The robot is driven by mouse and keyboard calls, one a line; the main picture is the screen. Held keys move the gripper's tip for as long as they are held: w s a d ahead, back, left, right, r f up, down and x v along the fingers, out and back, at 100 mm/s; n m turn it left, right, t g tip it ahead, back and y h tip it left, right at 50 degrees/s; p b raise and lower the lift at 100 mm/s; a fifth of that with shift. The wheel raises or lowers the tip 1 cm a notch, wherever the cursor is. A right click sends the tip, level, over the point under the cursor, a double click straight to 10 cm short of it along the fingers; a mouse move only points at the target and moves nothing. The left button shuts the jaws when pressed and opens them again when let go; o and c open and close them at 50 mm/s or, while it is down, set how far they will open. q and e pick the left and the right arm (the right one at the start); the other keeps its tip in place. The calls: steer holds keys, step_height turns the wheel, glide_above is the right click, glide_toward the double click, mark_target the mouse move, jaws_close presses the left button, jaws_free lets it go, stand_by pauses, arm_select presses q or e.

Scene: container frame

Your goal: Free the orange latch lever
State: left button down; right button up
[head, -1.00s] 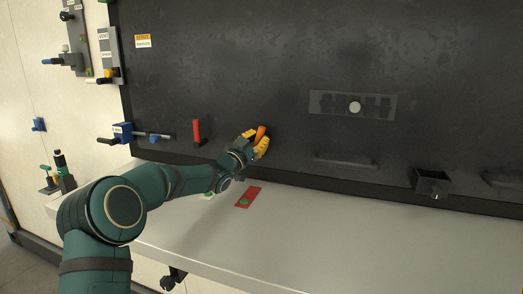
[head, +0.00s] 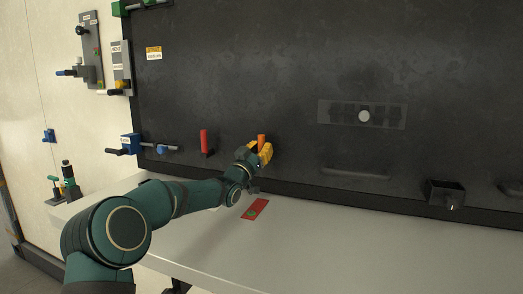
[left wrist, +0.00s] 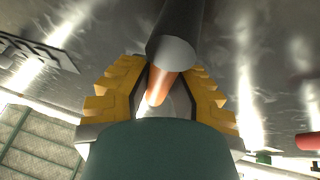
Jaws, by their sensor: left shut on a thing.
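The orange latch lever (head: 261,140) stands out at the lower part of the dark panel in the head view, now close to upright. My left gripper (head: 262,152) is shut on it, with its yellow fingers on either side. In the left wrist view the orange lever (left wrist: 161,88) lies between the yellow fingers of my left gripper (left wrist: 160,95). A dark grey cylinder (left wrist: 174,50) in front of the wrist camera covers part of the lever. The lever's pivot is hidden by the gripper. My right gripper is not in view.
A red handle (head: 205,141) is left of the lever, and a blue clamp with a rod (head: 131,144) is farther left. A pale shelf (head: 330,235) runs below, with a red plate (head: 255,209). A small black box (head: 444,192) sits at the right.

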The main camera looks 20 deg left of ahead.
arm_select(q)
steer(key=shift+a+r, duration=0.1)
steer(key=shift+r, duration=0.05)
steer(key=c, duration=0.8)
jaws_free()
steer(key=shift+c, duration=0.2)
steer(key=shift+s, duration=0.1)
steer(key=v, duration=1.2)
